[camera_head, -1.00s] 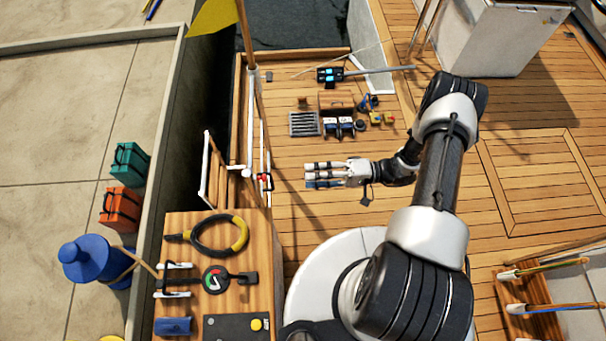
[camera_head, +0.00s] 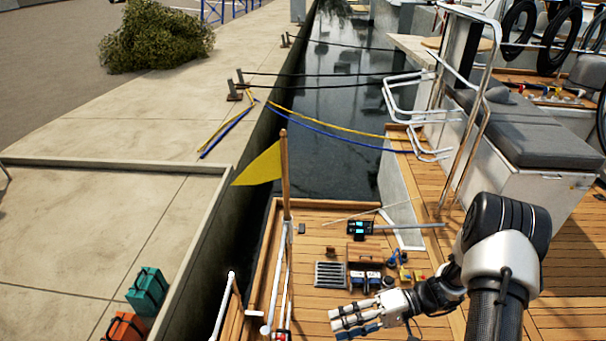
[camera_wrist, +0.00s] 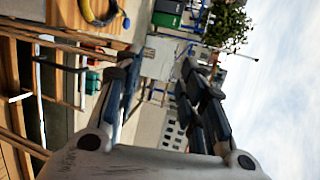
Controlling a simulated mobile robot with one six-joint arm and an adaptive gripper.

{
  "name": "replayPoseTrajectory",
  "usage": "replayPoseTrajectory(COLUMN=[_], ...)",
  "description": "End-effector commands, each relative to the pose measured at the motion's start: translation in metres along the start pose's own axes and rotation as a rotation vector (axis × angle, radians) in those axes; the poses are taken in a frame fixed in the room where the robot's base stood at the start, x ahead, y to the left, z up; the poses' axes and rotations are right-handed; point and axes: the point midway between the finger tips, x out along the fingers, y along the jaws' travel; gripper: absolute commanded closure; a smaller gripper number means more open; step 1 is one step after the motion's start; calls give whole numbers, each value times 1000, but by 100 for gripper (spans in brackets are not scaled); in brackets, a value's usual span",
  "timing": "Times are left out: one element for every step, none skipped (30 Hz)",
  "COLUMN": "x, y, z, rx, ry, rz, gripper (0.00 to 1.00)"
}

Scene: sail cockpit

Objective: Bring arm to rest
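My arm reaches in from the lower right of the head view. My gripper (camera_head: 338,320) hangs over the wooden deck with its fingers pointing left. In the wrist view my gripper (camera_wrist: 160,65) has two dark fingers standing apart, with open background between them. Nothing is held between them. In the head view the fingers look spread too. My base and the lower part of my arm are outside the head view.
A flag (camera_head: 262,166) on a pole stands left of my gripper. Small gear, including a grey slatted tray (camera_head: 331,274) and a wooden box (camera_head: 362,255), lies on the deck beyond it. Teal (camera_head: 148,290) and orange (camera_head: 126,327) cases stand on the quay. A white seat locker (camera_head: 535,200) is at right.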

Motion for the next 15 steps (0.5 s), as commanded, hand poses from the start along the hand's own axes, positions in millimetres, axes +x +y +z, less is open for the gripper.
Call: replayPoseTrajectory(x=[-4, -7, -9, -11, -13, -15, -17, -18, -21, -22, -24, -26, -28, -29, -32], y=[-20, -30, -43, -52, -61, -73, -82, -90, -101, -109, -117, -127, -134, -142, -151], z=[1, 3, 6, 9, 12, 16, 19, 23, 28, 32, 36, 42, 46, 50, 57], rx=[-3, 2, 8, 13, 17, 22, 25, 28, 30, 31, 32, 34, 33, 33, 31], ry=[-35, -53, -76, -92, -106, -122, -131, -140, -148, -152, -154, -154, -153, -149, -140], rz=[60, 95, 143, 179, 217, 267, 305, 344, 395, 435, 474, 526, 566, 604, 656], gripper=[63, 63, 63, 63, 63, 63, 63, 63, 63, 63, 63, 63, 63, 63, 63])
